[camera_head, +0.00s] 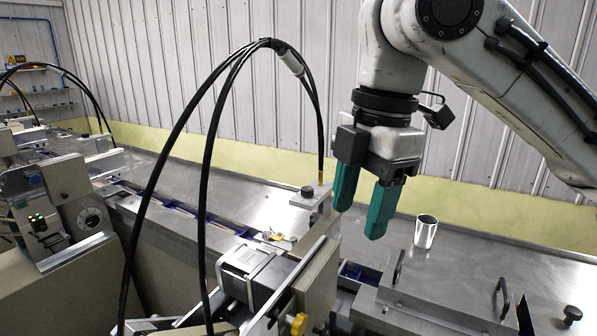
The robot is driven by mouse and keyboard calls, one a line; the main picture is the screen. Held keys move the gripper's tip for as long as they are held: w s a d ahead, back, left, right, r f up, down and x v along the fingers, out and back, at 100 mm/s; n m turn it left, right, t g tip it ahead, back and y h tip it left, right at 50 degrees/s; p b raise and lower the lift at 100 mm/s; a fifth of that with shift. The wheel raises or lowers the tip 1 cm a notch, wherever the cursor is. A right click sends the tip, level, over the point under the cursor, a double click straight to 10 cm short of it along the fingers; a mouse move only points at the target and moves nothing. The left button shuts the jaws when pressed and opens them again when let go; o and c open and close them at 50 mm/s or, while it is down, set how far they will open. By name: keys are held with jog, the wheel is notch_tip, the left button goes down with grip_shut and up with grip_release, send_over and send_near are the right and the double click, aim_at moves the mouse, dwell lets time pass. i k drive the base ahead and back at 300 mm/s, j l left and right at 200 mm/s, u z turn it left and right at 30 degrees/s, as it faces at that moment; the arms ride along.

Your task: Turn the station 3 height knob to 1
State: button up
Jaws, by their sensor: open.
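My gripper (360,218) hangs from the arm right of centre. Its two green fingers point down, apart and empty, above the metal table and the machine line. A black knob (308,192) sits on a metal block left of the fingers, apart from them. A yellow knob (299,324) shows at the bottom edge on the near station. A round dial (90,217) with pale markings is on the station at left. No station number is readable, so I cannot tell which of these is the station 3 height knob, nor its setting.
Black cables (205,190) arch up in front of the stations. A shiny metal cup (425,232) stands on the table right of my gripper. Metal plates with black handles (503,297) and another black knob (572,314) lie at lower right. The back of the table (240,190) is clear.

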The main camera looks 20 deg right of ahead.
aim_at(307, 192)
jog(key=i, duration=0.95)
